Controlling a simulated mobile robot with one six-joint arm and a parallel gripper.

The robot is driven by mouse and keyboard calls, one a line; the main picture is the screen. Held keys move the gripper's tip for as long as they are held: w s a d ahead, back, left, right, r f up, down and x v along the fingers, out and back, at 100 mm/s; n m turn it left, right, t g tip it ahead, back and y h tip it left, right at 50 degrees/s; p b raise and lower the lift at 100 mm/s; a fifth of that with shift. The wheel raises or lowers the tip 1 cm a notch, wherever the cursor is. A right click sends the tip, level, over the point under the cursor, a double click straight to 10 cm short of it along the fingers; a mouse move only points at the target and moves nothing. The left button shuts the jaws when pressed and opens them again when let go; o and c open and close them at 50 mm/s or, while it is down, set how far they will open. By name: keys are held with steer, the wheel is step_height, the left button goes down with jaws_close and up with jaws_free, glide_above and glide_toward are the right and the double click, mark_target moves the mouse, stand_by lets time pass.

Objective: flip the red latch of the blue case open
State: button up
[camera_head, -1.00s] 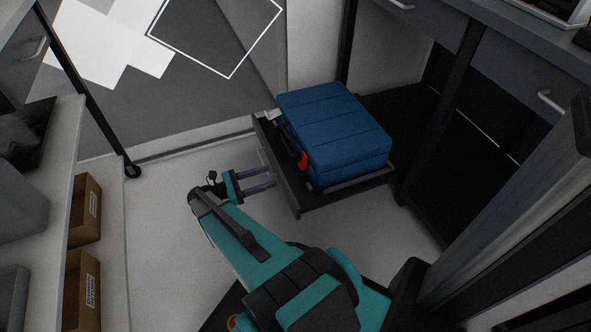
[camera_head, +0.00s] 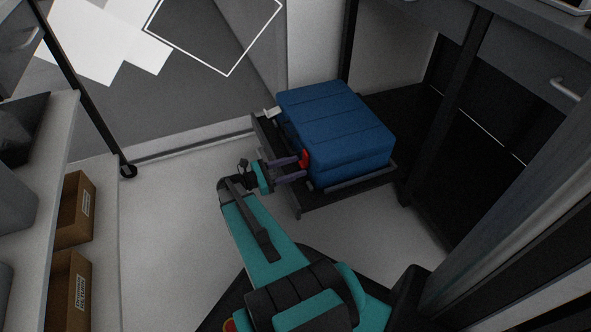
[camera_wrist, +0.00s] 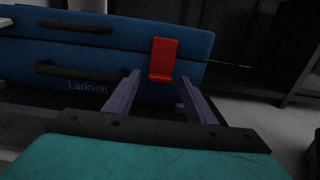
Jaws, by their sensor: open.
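The blue case (camera_head: 334,128) lies flat on a dark turntable platform (camera_head: 334,194). Its red latch (camera_head: 305,158) is on the side facing my gripper. In the wrist view the blue case (camera_wrist: 125,60) has dark handles, and the red latch (camera_wrist: 163,59) stands upright across its seam. My gripper (camera_head: 299,168) is open, its two purple fingers pointing at the case's latch side. In the wrist view my gripper (camera_wrist: 160,85) has one finger on each side below the latch. Nothing is between the fingers; whether the tips touch the case cannot be told.
A shelf with cardboard boxes (camera_head: 75,210) stands at the left. A dark upright post (camera_head: 440,105) and drawers stand at the right, close to the platform. The pale floor (camera_head: 160,240) left of my arm is clear.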

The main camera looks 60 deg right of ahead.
steer(key=shift+s+d, duration=0.25)
steer(key=shift+d, duration=0.1)
steer(key=c, duration=1)
steer(key=shift+c, duration=0.2)
